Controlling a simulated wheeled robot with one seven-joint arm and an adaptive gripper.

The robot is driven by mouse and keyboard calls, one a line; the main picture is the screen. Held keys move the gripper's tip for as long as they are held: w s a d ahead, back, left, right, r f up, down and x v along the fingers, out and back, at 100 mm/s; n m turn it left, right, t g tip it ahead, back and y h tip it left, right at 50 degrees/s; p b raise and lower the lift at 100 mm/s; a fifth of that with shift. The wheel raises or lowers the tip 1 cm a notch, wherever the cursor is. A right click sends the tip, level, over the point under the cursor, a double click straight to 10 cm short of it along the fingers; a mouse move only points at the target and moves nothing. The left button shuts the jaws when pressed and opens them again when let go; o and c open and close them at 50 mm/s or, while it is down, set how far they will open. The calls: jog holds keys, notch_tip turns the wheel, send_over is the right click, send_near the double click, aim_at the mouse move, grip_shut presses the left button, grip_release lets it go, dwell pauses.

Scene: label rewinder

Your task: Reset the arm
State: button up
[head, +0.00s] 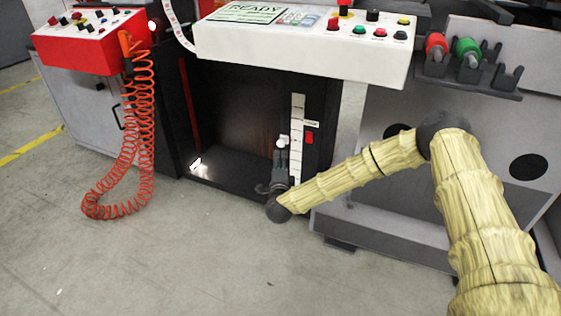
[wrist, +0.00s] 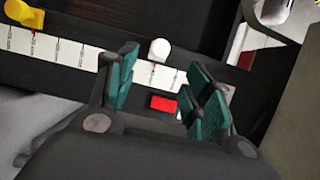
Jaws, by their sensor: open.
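My gripper (head: 281,160) is in front of the dark open bay of the machine, at the end of my pale-yellow-covered arm. In the wrist view its two green-padded fingers (wrist: 160,88) are spread apart with nothing held between them. A white round knob (wrist: 160,48) lies beyond the fingers, between them in the picture, beside a white marked strip (wrist: 75,50). The knob also shows just above the gripper in the head view (head: 281,142). Whether a finger touches it I cannot tell. A red rectangular switch (wrist: 163,103) sits close to the knob.
A yellow pointer (wrist: 24,14) sits at the strip's other end. Above the bay is a white control panel (head: 300,50) with buttons. A red control box (head: 90,45) and a coiled orange hose (head: 135,150) are at the left. The floor (head: 180,260) in front is clear.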

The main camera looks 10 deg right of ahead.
jog(key=s+a+f+n+g+y, duration=0.35)
jog(key=s+a+f+n, duration=0.2)
jog(key=s+f, duration=0.55)
jog(key=s+a+f+n+g+y, duration=0.35)
jog(key=s+f+n, duration=0.25)
jog(key=s+f, duration=0.5)
jog(key=s+d+f+n+g+h, duration=0.1)
jog(key=s+d+n+g, duration=0.2)
jog(key=s, duration=0.8)
jog(key=s+d+f+n+g+h, duration=0.1)
jog(key=s+d+n+g, duration=0.3)
jog(key=s, duration=0.7)
jog(key=s+d+f+g+h, duration=0.15)
jog(key=s+d, duration=0.35)
jog(key=s, duration=0.5)
jog(key=s+d+r+n+g+p, duration=0.1)
jog(key=s+d+r+g, duration=0.1)
jog(key=s+d+r, duration=0.3)
notch_tip(320, 180, up, 32)
jog(key=a+p, duration=0.1)
jog(key=p, duration=3.3)
jog(key=shift+s, duration=0.25)
